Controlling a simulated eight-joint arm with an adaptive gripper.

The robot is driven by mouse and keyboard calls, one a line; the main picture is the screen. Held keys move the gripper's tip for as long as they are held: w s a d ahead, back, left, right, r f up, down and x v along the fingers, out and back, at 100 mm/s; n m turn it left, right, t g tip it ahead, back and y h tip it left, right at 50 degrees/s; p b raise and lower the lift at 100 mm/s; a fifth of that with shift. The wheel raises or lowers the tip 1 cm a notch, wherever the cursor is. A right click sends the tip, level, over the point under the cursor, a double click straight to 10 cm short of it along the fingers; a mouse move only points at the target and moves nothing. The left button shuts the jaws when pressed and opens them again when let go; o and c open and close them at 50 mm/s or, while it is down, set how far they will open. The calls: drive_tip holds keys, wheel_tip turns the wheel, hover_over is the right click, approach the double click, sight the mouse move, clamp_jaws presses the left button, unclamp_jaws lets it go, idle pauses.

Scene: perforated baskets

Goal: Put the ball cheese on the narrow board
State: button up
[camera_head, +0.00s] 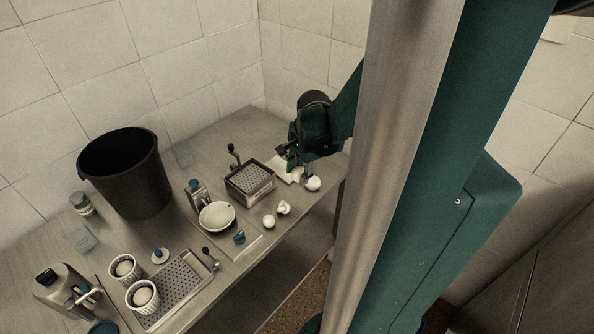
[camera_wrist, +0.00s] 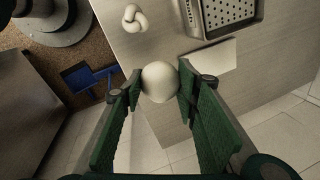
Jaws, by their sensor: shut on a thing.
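A round white ball cheese (camera_wrist: 160,82) sits between the two fingertips of my gripper (camera_wrist: 160,84) in the wrist view. The fingers press on its two sides. In the head view the ball (camera_head: 313,183) shows just below my gripper (camera_head: 309,170), near the right end of the counter's front edge. A pale flat piece, likely the narrow board (camera_wrist: 208,64), lies on the counter right of the ball in the wrist view. In the head view it shows partly behind my gripper (camera_head: 281,168). How high the ball hangs is hard to tell.
A perforated basket with a handle (camera_head: 250,181) stands left of the pale board. A knotted white piece (camera_head: 284,208) and another white ball (camera_head: 269,221) lie nearer the front edge. A white bowl (camera_head: 216,216), a flat perforated tray (camera_head: 180,284) and a black bucket (camera_head: 125,172) stand further left.

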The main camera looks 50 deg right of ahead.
drive_tip(key=shift+w, duration=0.1)
drive_tip(key=shift+w+d+r+p, duration=0.2)
drive_tip(key=shift+w+d+p, duration=0.1)
drive_tip(key=shift+w, duration=0.1)
drive_tip(key=w+d+m+p, duration=0.2)
drive_tip(key=w+p, duration=0.1)
drive_tip(key=w, duration=0.3)
drive_tip(key=w+d+r+m+h+p, duration=0.1)
drive_tip(key=w+d+m+p, duration=0.1)
drive_tip(key=w, duration=0.5)
drive_tip(key=shift+w+d+m+g+p, duration=0.2)
drive_tip(key=shift+d+m+g+p, duration=0.15)
drive_tip(key=shift+d+m, duration=0.4)
drive_tip(key=shift+d, duration=0.1)
hover_over(282, 167)
drive_tip(key=shift+s+a+f, duration=0.1)
drive_tip(key=shift+s+f, duration=0.05)
drive_tip(key=shift+f, duration=0.8)
drive_tip(key=shift+s+a+f, duration=0.15)
drive_tip(key=shift+f, duration=0.8)
drive_tip(key=shift+s+a+f, duration=0.1)
drive_tip(key=shift+s+f, duration=0.05)
drive_tip(key=shift+f, duration=0.8)
drive_tip(key=shift+f, duration=0.1)
drive_tip(key=shift+s+a+x, duration=0.15)
drive_tip(key=shift+x, duration=0.85)
drive_tip(key=shift+s+a+x, duration=0.15)
drive_tip(key=shift+x, duration=0.8)
drive_tip(key=shift+f+b, duration=0.25)
drive_tip(key=shift+b, duration=0.05)
